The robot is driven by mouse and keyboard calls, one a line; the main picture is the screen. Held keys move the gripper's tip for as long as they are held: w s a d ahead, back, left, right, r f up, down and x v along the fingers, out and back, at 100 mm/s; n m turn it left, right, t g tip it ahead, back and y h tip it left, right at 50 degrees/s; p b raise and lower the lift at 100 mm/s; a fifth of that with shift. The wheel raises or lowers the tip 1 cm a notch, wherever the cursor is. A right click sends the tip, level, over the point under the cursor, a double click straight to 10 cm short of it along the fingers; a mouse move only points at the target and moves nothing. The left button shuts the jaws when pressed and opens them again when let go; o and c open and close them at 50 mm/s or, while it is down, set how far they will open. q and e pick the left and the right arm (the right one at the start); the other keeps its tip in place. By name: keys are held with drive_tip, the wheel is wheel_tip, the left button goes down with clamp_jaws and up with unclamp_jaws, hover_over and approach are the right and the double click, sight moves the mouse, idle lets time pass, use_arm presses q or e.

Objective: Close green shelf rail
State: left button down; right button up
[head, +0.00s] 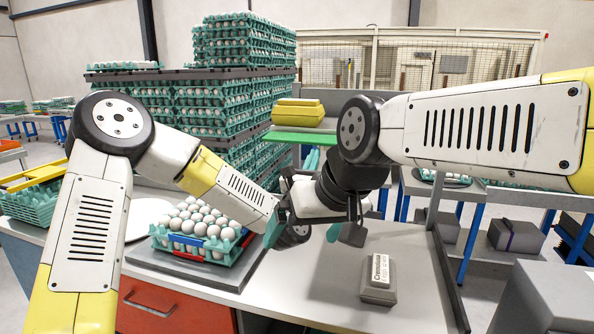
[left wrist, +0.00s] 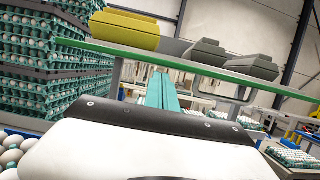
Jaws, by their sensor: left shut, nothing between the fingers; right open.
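The green shelf rail (head: 300,137) runs along the shelf edge beyond my arms, below a stack of yellow cartons (head: 298,113). In the left wrist view the long green rail (left wrist: 130,52) crosses the picture on a slant. My left gripper (head: 310,160) is shut and empty, partly hidden behind my right arm. Its teal fingers (left wrist: 162,90) point up toward the rail, with the tips close under it; I cannot tell if they touch. My right gripper (head: 303,231) is open and empty, lower, above the table.
An egg tray (head: 205,256) stands on the table left of my right gripper. A grey labelled block (head: 378,280) is on the table at right. Tall egg stacks (head: 235,110) stand behind. Grey cartons (left wrist: 206,52) also sit above the rail.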

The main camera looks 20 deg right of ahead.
use_arm(q)
drive_tip(key=shift+r, duration=0.4)
